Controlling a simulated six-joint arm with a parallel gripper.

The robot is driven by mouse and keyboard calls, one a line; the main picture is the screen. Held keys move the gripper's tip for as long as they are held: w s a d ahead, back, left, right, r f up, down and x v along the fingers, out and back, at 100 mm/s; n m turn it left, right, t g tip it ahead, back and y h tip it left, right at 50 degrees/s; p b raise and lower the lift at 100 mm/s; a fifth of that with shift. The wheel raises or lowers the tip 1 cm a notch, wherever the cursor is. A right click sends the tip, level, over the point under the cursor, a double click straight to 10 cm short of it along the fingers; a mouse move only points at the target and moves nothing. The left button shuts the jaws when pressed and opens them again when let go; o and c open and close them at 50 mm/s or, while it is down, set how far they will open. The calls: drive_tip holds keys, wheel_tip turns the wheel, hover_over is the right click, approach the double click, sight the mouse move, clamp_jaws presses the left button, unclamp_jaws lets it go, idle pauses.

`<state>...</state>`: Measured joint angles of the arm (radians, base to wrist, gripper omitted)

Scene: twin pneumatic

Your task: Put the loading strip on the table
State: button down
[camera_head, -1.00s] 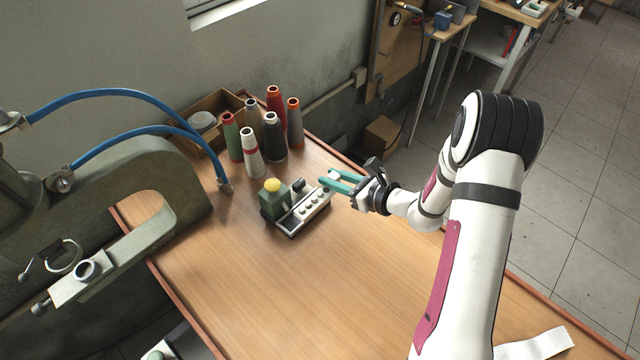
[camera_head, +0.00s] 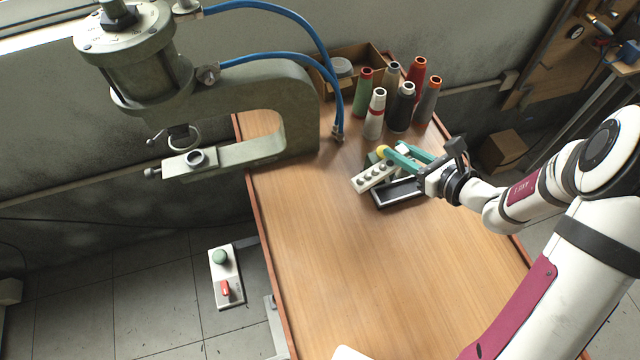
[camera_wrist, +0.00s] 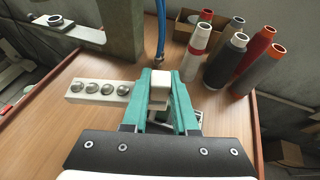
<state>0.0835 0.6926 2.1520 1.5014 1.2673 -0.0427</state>
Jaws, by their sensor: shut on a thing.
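The loading strip (camera_head: 373,176) is a pale bar with a row of several round metal studs. It also shows in the wrist view (camera_wrist: 98,91), reaching out to the left of the fingers. My gripper (camera_head: 398,156) has teal fingers shut on the strip's pale end block (camera_wrist: 160,84). The strip appears raised above the wooden table (camera_head: 380,285), over the left edge of a dark-floored holder (camera_head: 400,193). A green block with a yellow knob (camera_head: 382,151) is mostly hidden behind the strip and fingers.
Several thread cones (camera_head: 374,115) and a cardboard box (camera_head: 352,58) stand at the table's back. A green press (camera_head: 300,105) with blue hoses is at the left. A control box (camera_head: 226,275) is beyond the table's left edge. The table's middle and front are clear.

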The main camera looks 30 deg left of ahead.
drive_tip(key=s+a+f+n+g, duration=0.1)
drive_tip(key=s+a, duration=0.1)
drive_tip(key=a, duration=0.5)
hover_over(312, 177)
drive_tip(key=shift+g+y, duration=0.3)
drive_tip(key=f, duration=0.4)
drive_tip(key=d+f, duration=0.1)
drive_tip(key=f, duration=0.1)
drive_tip(key=shift+f, duration=0.25)
drive_tip(key=f, duration=0.2)
drive_tip(key=a+f, duration=0.1)
drive_tip(key=f, duration=0.1)
drive_tip(key=shift+f, duration=0.25)
drive_tip(key=c, duration=0.7)
unclamp_jaws()
drive_tip(key=shift+f, duration=0.15)
